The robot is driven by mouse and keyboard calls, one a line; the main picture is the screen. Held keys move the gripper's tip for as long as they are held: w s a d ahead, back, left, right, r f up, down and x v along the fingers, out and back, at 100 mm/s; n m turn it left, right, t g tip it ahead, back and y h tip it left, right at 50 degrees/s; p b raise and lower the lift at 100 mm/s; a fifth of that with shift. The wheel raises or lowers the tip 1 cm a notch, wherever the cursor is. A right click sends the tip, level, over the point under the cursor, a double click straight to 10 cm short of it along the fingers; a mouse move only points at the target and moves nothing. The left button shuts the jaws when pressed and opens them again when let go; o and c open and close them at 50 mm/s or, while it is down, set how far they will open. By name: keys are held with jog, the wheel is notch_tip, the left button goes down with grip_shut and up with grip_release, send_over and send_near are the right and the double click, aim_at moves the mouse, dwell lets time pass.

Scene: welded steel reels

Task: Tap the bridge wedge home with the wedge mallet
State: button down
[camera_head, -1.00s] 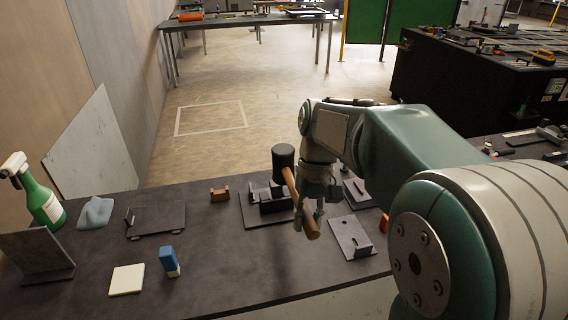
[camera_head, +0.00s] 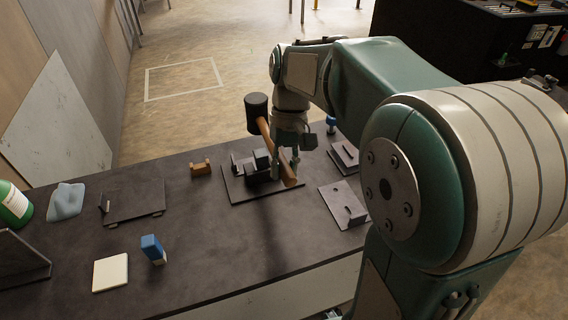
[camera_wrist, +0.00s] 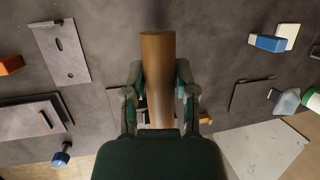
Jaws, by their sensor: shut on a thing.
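My gripper (camera_head: 287,158) is shut on the wooden handle of the wedge mallet (camera_head: 257,108), which has a black cylindrical head. The head points to the far left, held above the bench. In the wrist view the brown handle (camera_wrist: 157,70) runs between the two fingers. Below the mallet is a dark fixture plate (camera_head: 235,192) with upright blocks and a grey-topped block (camera_head: 262,158). The bridge wedge probably sits among these blocks, but I cannot tell it apart; the handle and fingers hide part of the fixture.
A slotted bracket plate (camera_head: 340,203) lies to the right of the fixture. A small brown block (camera_head: 201,170), a blue block (camera_head: 152,249), a cream square (camera_head: 110,272) and a flat plate (camera_head: 135,203) lie to the left. The bench front-centre is clear.

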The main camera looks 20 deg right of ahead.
jog(key=shift+f, duration=0.5)
dwell(1.2)
notch_tip(320, 180, down, 7)
notch_tip(320, 180, up, 6)
jog(key=shift+r, duration=0.1)
dwell(0.5)
